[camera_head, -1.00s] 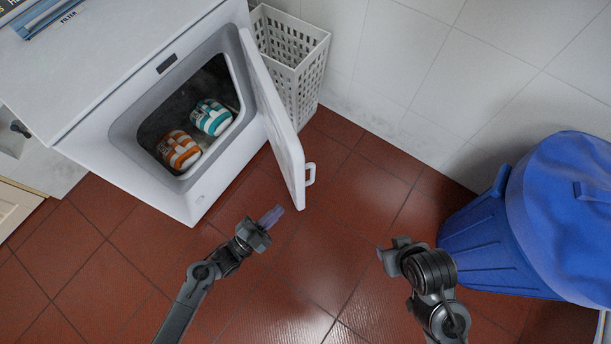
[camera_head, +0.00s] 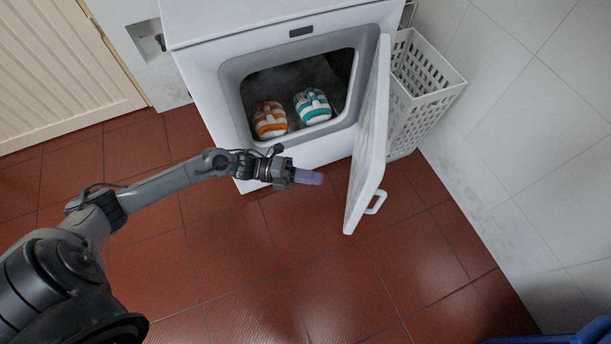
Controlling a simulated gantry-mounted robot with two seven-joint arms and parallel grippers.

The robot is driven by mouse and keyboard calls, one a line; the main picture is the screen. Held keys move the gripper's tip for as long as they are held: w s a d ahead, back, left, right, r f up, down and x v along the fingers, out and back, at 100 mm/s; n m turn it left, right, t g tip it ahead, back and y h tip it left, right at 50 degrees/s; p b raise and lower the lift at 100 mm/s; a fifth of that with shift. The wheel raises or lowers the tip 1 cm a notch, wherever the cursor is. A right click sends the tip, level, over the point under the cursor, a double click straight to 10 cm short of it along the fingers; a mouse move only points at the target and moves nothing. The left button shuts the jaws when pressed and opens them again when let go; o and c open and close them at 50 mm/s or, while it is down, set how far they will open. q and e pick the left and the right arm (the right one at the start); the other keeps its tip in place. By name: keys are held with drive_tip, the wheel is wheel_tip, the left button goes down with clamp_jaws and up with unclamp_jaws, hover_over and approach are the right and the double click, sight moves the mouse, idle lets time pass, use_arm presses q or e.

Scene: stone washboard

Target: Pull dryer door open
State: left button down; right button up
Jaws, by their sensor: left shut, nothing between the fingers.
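The dryer door (camera_head: 370,140) stands open, swung out from the right side of the white dryer (camera_head: 245,30). Its white handle (camera_head: 377,202) is on the door's outer face, near the lower free end. My left gripper (camera_head: 308,177) is shut and empty, with purplish fingers pointing right. It appears in front of the dryer opening, on the inner side of the door, with a gap in the picture between the fingertips and the door. My right gripper is out of view.
A white perforated basket (camera_head: 425,80) stands behind the door by the tiled wall. A blue bin (camera_head: 590,334) shows at the bottom right. The red floor in front is clear.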

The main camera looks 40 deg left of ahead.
sight(360, 185)
use_arm(q)
drive_tip(key=b+x, duration=0.2)
drive_tip(key=x, duration=0.7)
drive_tip(key=shift+w+d, duration=0.15)
drive_tip(key=shift+d, duration=0.15)
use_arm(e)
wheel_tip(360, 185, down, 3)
